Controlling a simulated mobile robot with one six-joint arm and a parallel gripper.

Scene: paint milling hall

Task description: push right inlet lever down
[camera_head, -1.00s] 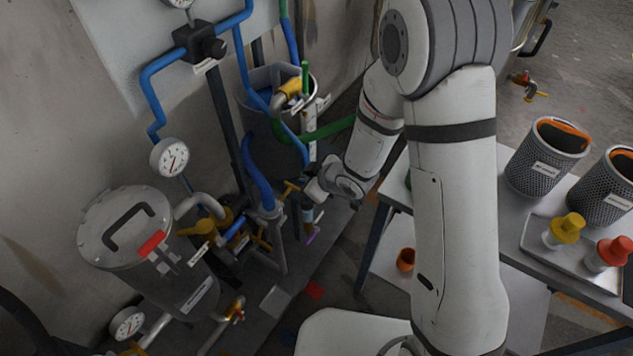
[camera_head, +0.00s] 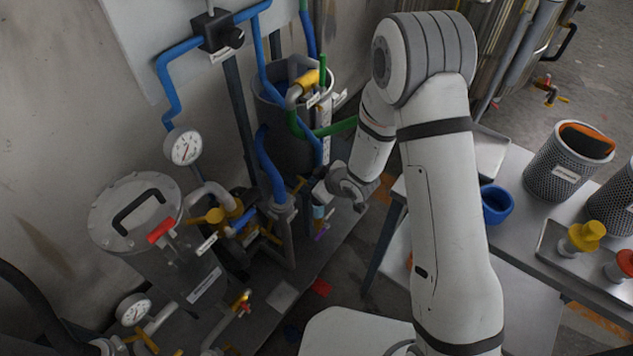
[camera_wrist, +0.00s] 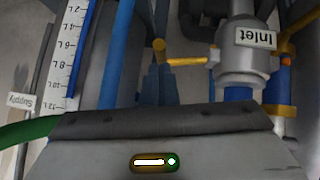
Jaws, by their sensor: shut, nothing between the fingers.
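The right inlet lever (camera_wrist: 186,61) is a thin yellow bar with a rounded end, seen in the wrist view. It sticks out to the left from a grey valve body (camera_wrist: 243,65) labelled "Inlet". My gripper (camera_wrist: 159,72) is shut and empty, its narrow fingertips just below the lever's rounded end in the picture. I cannot tell whether they touch it. In the head view my gripper (camera_head: 319,191) points left toward the yellow lever (camera_head: 298,184) beside the blue pipes, and the lever is small and partly hidden there.
A lidded grey vessel (camera_head: 135,214) and gauge (camera_head: 183,147) stand left. An open tank (camera_head: 290,105) with a green hose is behind the valve. A table (camera_head: 522,235) on the right holds mesh baskets and a blue cup (camera_head: 496,205). Pipes crowd the lever.

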